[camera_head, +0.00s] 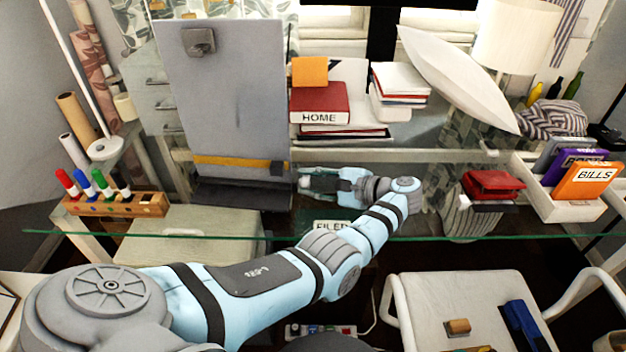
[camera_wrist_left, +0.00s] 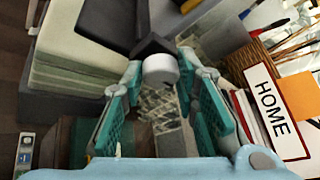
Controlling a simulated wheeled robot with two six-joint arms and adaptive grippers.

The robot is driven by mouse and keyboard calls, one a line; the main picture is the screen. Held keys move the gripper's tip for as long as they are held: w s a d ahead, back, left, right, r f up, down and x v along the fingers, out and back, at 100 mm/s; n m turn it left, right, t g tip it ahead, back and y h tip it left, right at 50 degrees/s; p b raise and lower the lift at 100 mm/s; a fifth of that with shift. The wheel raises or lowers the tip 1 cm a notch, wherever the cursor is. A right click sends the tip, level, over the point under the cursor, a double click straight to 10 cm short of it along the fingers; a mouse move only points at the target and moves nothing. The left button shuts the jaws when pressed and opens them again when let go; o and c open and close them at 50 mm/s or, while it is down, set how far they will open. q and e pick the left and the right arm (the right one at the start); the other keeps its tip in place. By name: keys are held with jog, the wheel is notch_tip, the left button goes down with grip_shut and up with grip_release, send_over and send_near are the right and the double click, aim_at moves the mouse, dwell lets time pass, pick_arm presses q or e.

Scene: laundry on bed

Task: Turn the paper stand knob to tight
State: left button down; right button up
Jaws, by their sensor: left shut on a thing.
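The paper stand (camera_head: 222,95) is a tall grey board with a clip at its top and a yellow strip near its base, upright on the glass desk. Its knob (camera_wrist_left: 160,69) is a pale short cylinder on a dark bracket at the stand's lower right side. My left gripper (camera_head: 312,181) reaches the stand's right edge. In the left wrist view its teal-padded fingers (camera_wrist_left: 158,85) sit on either side of the knob, shut on it. The fingers partly hide the knob in the head view. My right gripper is not in view.
A red book marked HOME (camera_head: 319,103) and a stack of books lie behind the gripper. A marker rack (camera_head: 117,204) stands left of the stand. A red stapler-like object (camera_head: 492,184) and a white file box (camera_head: 565,208) are at the right.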

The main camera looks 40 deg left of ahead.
pick_arm(q)
jog(key=c, duration=1.5)
grip_release()
jog(key=shift+c, duration=0.2)
notch_tip(320, 180, up, 10)
